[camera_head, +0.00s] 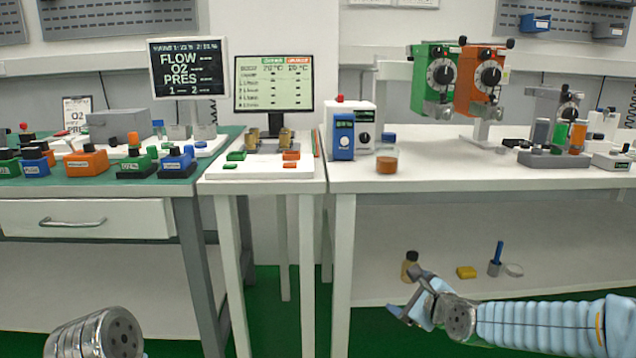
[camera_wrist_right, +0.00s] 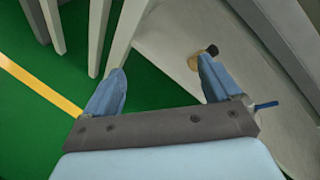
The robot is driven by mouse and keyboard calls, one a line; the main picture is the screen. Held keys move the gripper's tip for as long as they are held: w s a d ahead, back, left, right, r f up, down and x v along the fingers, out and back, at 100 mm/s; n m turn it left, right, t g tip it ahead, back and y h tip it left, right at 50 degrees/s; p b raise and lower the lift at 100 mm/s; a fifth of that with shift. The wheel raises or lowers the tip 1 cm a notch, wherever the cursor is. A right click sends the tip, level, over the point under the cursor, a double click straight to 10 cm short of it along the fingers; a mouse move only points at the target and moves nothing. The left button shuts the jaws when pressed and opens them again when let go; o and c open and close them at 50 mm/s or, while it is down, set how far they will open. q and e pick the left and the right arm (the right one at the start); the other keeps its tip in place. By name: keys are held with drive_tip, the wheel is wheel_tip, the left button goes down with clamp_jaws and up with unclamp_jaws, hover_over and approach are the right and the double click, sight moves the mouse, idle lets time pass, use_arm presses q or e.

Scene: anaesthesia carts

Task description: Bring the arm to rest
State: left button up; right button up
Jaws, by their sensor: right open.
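My right arm comes in from the right in the head view, low in front of the white table on the right. Its gripper (camera_head: 408,292) is below the tabletop, in front of the lower shelf. In the right wrist view the two blue fingers of the right gripper (camera_wrist_right: 162,85) stand wide apart, with nothing between them. Part of my left arm (camera_head: 95,335) shows at the bottom left of the head view; its gripper fingers are not visible.
The white table (camera_head: 450,172) carries green and orange vaporizers (camera_head: 462,80). A dark-topped bottle (camera_head: 410,265) and yellow block (camera_head: 466,272) are on the lower shelf (camera_head: 560,278). Table legs (camera_head: 342,260) stand left of the right gripper. Green floor (camera_head: 385,335) is open below.

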drive_tip(key=s+a+f+n+g, duration=0.2)
drive_tip(key=f+n, duration=0.1)
drive_tip(key=f, duration=0.4)
drive_tip(key=s+a+f+n+g, duration=0.1)
drive_tip(key=s+f+n, duration=0.2)
drive_tip(key=f, duration=0.5)
drive_tip(key=s+a+f+n+g, duration=0.2)
drive_tip(key=s+f+n+g, duration=0.2)
drive_tip(key=s+f+n, duration=0.4)
drive_tip(key=s+a+f+n+g+p, duration=0.1)
drive_tip(key=s+a+f+n+g, duration=0.2)
drive_tip(key=s+f+n, duration=0.5)
drive_tip(key=s+f+g, duration=0.1)
drive_tip(key=s+f, duration=0.4)
drive_tip(key=s, duration=0.3)
drive_tip(key=shift+s+g+y, duration=0.25)
drive_tip(key=shift+g+y, duration=0.05)
drive_tip(key=shift+a, duration=0.1)
